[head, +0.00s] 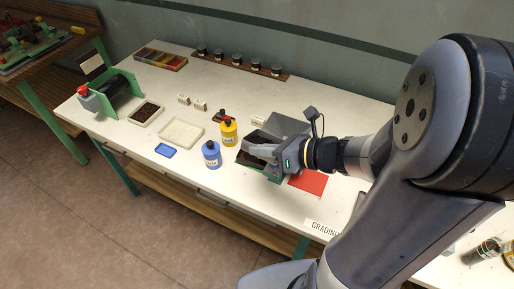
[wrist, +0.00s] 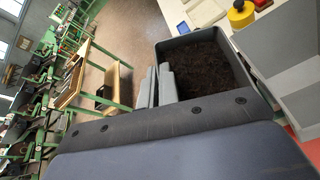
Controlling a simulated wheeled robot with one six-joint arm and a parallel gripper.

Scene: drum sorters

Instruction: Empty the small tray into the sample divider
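A dark grey open bin (wrist: 257,88) full of dark brown loose material fills the right of the wrist view.
A red mat (head: 309,184) lies on the right.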

